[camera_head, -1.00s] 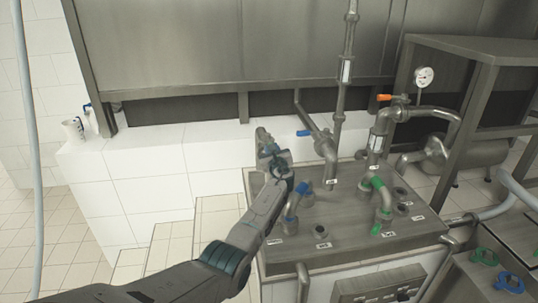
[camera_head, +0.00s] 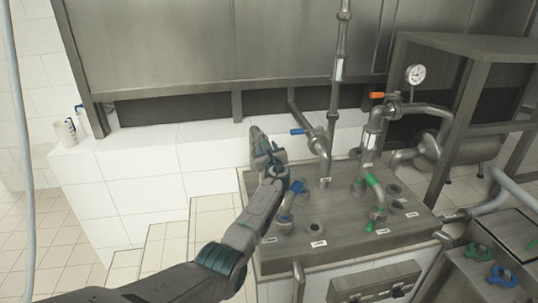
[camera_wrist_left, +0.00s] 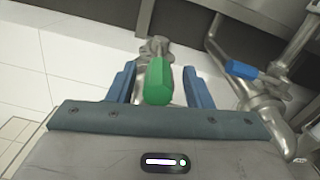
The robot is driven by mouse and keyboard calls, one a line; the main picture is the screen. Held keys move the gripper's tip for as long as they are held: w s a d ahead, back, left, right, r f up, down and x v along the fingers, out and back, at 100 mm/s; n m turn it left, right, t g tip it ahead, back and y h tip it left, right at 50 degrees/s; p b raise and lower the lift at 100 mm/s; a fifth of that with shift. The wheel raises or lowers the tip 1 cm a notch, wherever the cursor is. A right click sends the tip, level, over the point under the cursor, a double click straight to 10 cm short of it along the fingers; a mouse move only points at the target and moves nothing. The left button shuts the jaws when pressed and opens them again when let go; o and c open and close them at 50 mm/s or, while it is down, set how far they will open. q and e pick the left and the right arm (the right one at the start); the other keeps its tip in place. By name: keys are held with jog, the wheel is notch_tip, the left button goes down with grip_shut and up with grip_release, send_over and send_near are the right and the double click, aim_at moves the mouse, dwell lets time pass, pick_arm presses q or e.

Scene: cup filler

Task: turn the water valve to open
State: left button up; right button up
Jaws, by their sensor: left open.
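My left gripper (camera_head: 259,140) is open, at the back left of the metal counter. In the left wrist view a green handle (camera_wrist_left: 158,82) on a metal fitting lies between its open blue fingers, with gaps on both sides. In the head view the gripper mostly hides that handle. A blue lever (camera_head: 297,131) sits on a pipe to the right of the gripper; it also shows in the left wrist view (camera_wrist_left: 241,70). An orange lever (camera_head: 377,96) is on a pipe farther right. Which one is the water valve I cannot tell. My right gripper is not in view.
The metal counter (camera_head: 345,236) carries a bent blue-marked pipe (camera_head: 287,203) close to my left arm and green-marked pipes (camera_head: 374,190) to the right. A gauge (camera_head: 415,74) is at the back right. White tiled ledges (camera_head: 140,170) lie left of the gripper.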

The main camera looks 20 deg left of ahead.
pick_arm(q)
jog(key=v, duration=1)
jog(key=shift+s+d, duration=0.15)
jog(key=shift+d, duration=0.05)
dwell(1.1)
